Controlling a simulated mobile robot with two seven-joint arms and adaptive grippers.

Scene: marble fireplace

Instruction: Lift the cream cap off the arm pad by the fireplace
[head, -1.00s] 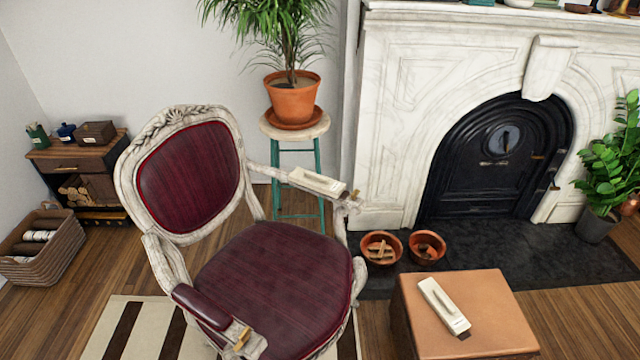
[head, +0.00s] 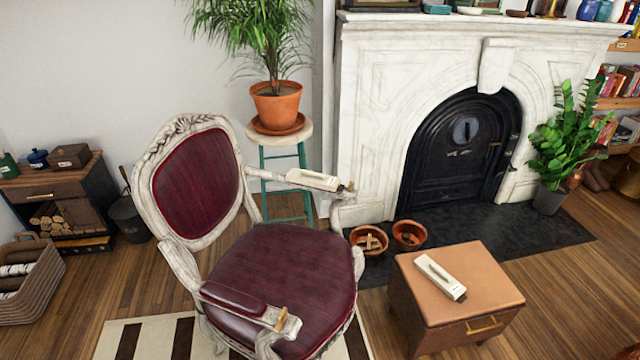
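A cream cap (head: 314,178) sits on the armrest of the burgundy chair (head: 281,272) on the side toward the fireplace (head: 420,60). It covers the top of that arm, so the pad beneath is hidden. A brown tab shows at its right end. The chair's near arm has a bare burgundy pad (head: 233,299). A second cream cap (head: 440,277) lies on the tan top of a low cabinet (head: 470,250). Neither of my grippers is in the head view.
A stool (head: 286,160) with a potted plant stands behind the chair. Two terracotta bowls (head: 369,241) (head: 409,235) sit on the dark hearth. A striped rug (head: 120,340) lies under the chair. Wood floor is open right of the cabinet.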

